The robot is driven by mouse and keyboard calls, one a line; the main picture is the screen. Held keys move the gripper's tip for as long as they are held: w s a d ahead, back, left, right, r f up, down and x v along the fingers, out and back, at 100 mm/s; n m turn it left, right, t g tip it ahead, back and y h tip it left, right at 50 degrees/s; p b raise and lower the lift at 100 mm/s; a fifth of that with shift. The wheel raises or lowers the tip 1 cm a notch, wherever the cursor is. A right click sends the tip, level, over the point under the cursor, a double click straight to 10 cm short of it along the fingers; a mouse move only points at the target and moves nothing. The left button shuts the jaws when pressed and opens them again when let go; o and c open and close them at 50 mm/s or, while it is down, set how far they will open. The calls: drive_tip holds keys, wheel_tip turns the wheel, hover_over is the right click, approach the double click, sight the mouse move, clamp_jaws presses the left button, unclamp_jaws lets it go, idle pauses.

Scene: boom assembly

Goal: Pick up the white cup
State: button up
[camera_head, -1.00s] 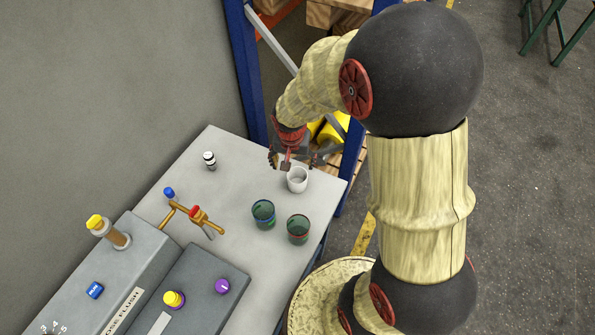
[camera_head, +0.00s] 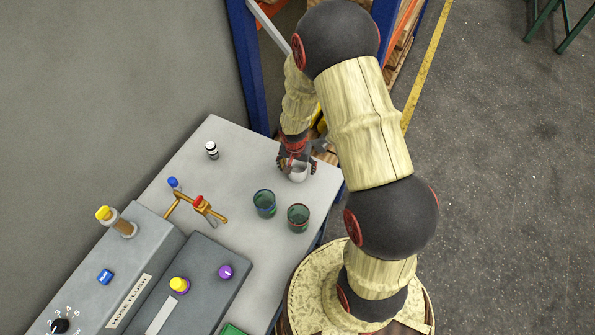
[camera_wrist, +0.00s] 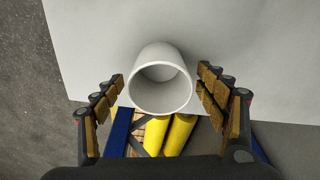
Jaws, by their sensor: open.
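The white cup (camera_head: 299,173) stands upright near the far edge of the grey table (camera_head: 240,160). In the wrist view the cup (camera_wrist: 161,82) sits between the fingers with its open mouth towards the camera. My gripper (camera_head: 296,160) is at the cup, partly hiding it in the head view. Its two fingers (camera_wrist: 161,88) are spread on either side of the cup, with a gap on each side. The gripper is open and holds nothing. Whether the fingertips reach below the rim is hard to tell.
Two green glasses (camera_head: 264,204) (camera_head: 298,218) stand near the cup. A small black-and-white cylinder (camera_head: 212,150), a blue knob (camera_head: 173,183) and a brass lever with a red handle (camera_head: 198,204) are to the left. Grey control boxes (camera_head: 190,285) fill the near side. A blue rack post (camera_head: 247,75) stands behind.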

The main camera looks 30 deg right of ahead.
drive_tip(key=shift+f, duration=0.2)
drive_tip(key=shift+c, duration=0.9)
drive_tip(key=c, duration=1)
